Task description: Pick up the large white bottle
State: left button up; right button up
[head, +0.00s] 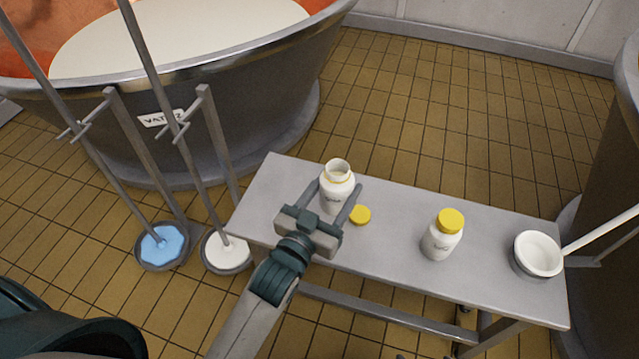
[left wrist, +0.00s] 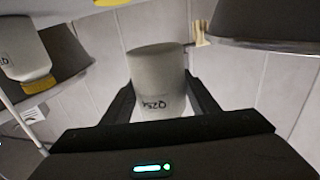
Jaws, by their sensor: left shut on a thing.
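An uncapped white bottle (head: 336,188) with a wide open neck is over the left part of a grey bench. My left gripper (head: 332,203) is shut on it, one finger along each side. In the left wrist view, which is upside down, the bottle (left wrist: 158,75) sits between the fingers (left wrist: 160,100), its label partly visible. Pale wall shows past its base there, so it looks raised off the bench. A second white bottle (head: 442,241) with a yellow cap stands upright on the bench; it also shows in the left wrist view (left wrist: 25,55). My right gripper is not in view.
A loose yellow cap (head: 360,215) lies on the bench (head: 400,215) beside the held bottle. A white bowl (head: 538,254) with a handle is at the right end. A large vat (head: 240,85) and two long-handled tools stand left, with blue and white heads (head: 162,247) (head: 228,252).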

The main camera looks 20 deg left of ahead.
pick_arm(q)
jog(key=s+d+r, duration=0.2)
jog(key=d+r, duration=0.1)
jog(key=d, duration=0.1)
jog(key=shift+d, duration=0.35)
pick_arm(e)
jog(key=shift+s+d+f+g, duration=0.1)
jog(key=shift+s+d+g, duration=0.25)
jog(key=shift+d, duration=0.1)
pick_arm(q)
jog(key=shift+r, duration=0.1)
jog(key=shift+r+p, duration=0.1)
jog(key=shift+p, duration=0.25)
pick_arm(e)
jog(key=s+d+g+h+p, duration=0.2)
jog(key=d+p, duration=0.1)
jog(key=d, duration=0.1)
pick_arm(q)
jog(key=shift+r+p, duration=1.25)
jog(key=shift+r, duration=1.1)
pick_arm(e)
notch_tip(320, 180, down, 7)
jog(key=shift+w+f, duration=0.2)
pick_arm(q)
jog(key=shift+a, duration=0.15)
